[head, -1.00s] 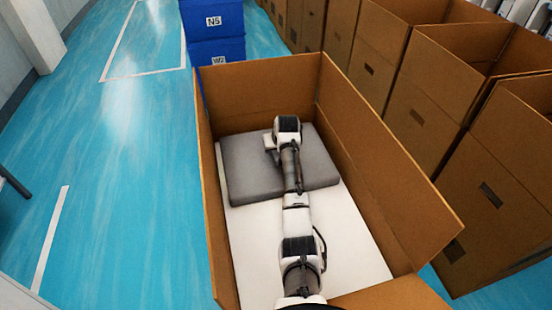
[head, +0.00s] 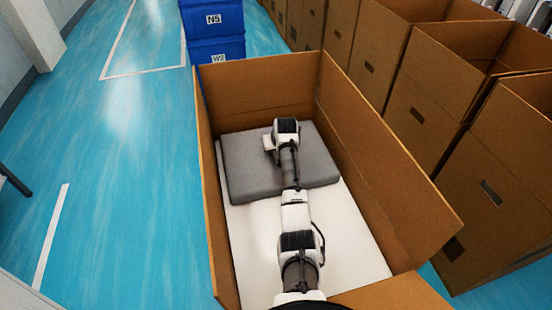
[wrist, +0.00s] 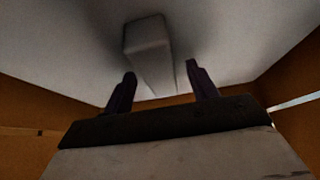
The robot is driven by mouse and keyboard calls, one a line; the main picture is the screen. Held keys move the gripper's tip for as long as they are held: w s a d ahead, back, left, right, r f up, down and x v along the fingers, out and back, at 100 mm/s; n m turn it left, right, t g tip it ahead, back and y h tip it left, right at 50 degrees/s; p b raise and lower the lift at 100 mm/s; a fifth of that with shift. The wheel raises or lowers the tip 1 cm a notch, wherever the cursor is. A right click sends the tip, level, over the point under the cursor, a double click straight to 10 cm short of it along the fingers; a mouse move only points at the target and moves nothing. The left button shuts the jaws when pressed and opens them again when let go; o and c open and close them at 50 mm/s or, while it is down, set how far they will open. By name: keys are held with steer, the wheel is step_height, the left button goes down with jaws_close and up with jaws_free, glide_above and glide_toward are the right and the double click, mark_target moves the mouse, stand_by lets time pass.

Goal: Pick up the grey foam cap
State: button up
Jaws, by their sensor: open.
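The grey foam cap (head: 240,168) is a flat, thick grey slab inside the open cardboard box (head: 265,92), on a white surface. My arm reaches over it, and the arm's end hides part of its top in the head view. In the wrist view the foam cap (wrist: 225,35) shows as a pale grey surface ahead, with a block-like grey feature (wrist: 148,50) on it. My gripper (wrist: 161,84) is open, its two dark fingers either side of the lower part of that feature. I cannot tell whether the fingers touch it.
The box's tall walls stand close around my arm. The white surface (head: 250,255) in the near part of the box is bare. More open cardboard boxes (head: 420,105) stand on the right.

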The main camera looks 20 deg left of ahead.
jaws_close()
stand_by(0.5)
steer(key=shift+r, duration=0.15)
step_height(320, 180, up, 28)
steer(key=b, duration=0.5)
steer(key=shift+r, duration=0.15)
step_height(320, 180, up, 9)
steer(key=p, duration=0.9)
steer(key=shift+r, duration=0.2)
